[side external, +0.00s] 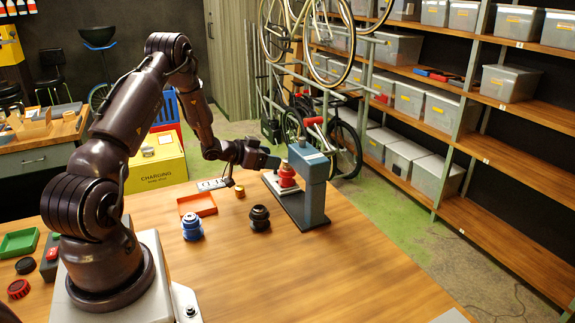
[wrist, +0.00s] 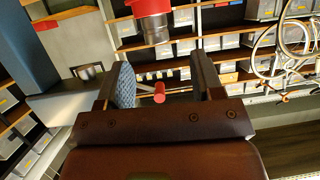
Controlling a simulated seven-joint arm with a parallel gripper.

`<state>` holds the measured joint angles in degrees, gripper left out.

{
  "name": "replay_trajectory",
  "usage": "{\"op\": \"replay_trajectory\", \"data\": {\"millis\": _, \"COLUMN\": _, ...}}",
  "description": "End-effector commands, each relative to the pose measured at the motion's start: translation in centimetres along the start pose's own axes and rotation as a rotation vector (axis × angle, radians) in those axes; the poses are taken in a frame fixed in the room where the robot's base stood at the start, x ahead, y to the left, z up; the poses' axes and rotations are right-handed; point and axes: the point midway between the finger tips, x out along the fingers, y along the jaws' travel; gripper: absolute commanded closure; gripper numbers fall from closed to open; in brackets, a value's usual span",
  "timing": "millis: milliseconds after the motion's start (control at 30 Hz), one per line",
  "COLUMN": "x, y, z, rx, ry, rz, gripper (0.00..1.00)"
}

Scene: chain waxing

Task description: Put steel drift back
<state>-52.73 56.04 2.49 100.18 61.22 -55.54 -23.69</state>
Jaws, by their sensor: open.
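My gripper (side external: 268,161) is open beside the blue-grey press (side external: 311,165), at the end of my reaching arm. In the wrist view its two fingers (wrist: 160,80) stand apart with nothing visibly clasped. A red part (side external: 287,176) stands on the press base (side external: 290,200); its red body also shows at the top of the wrist view (wrist: 150,7). A short grey metal cylinder (wrist: 157,30) adjoins it; I cannot tell whether this is the steel drift. A small red grip (wrist: 159,92) shows between the fingers, seemingly beyond them. No drift is clearly identifiable elsewhere.
A blue part (side external: 192,227), a black part (side external: 260,218), a small brass piece (side external: 239,191) and an orange tray (side external: 197,205) stand on the wooden table (side external: 330,265). A grey plate with holes (side external: 212,184) lies behind the tray.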

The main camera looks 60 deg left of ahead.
Motion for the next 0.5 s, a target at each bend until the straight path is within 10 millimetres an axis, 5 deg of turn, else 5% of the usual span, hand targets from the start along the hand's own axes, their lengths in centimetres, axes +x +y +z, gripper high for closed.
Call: {"op": "replay_trajectory", "data": {"millis": 500, "x": 5.8, "y": 0.4, "z": 0.0, "rx": 0.0, "ry": 0.001, "rz": 0.001, "gripper": 0.39}}
